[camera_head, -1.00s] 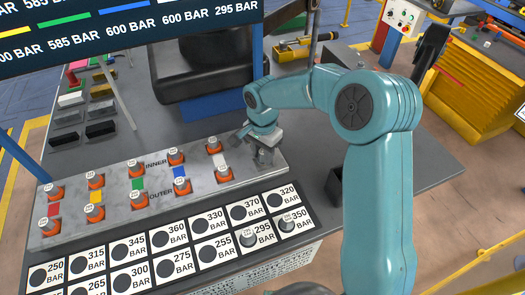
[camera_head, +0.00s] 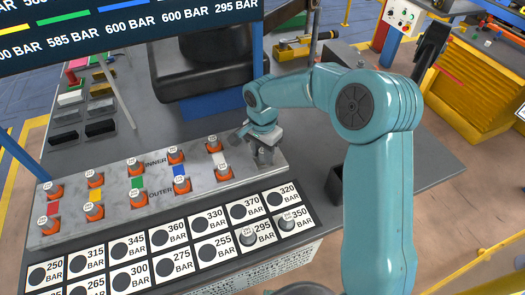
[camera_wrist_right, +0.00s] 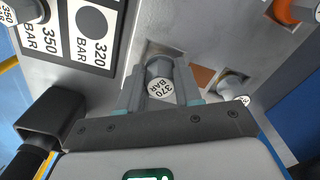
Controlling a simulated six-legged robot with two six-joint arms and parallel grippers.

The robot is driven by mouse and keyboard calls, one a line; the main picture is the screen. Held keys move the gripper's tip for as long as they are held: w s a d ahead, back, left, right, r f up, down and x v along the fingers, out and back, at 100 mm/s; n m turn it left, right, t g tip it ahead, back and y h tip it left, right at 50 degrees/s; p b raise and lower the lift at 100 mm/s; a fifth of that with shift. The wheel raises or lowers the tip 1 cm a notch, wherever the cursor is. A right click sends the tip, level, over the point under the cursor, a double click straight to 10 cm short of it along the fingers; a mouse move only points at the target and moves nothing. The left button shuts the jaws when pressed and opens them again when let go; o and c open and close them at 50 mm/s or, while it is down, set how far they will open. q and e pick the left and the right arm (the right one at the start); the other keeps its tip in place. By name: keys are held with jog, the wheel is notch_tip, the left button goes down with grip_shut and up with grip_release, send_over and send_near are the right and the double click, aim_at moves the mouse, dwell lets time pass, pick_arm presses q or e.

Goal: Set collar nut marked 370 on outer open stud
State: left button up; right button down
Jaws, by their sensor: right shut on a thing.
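My right gripper (camera_head: 264,156) is at the right end of the grey stud plate (camera_head: 110,229). In the right wrist view the gripper (camera_wrist_right: 160,98) is shut on the grey collar nut marked 370 (camera_wrist_right: 160,82), with a finger on each side. The nut is at a square recess in the plate; whether it is seated on the stud there is hidden. My left gripper is not in view.
Pairs of orange-based studs with capped nuts (camera_head: 182,184) fill the plate to the left. The labelled rack (camera_head: 160,265) in front has mostly empty round places, with nuts at 295 (camera_head: 249,236) and 350 (camera_head: 288,221). A dark open box (camera_head: 335,186) stands to the right.

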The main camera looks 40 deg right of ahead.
jog(key=shift+f+b, duration=0.55)
jog(key=shift+f, duration=0.2)
jog(key=c, duration=0.7)
grip_release()
jog(key=shift+r, duration=0.1)
jog(key=shift+r+p, duration=2.05)
jog(key=shift+r, duration=0.9)
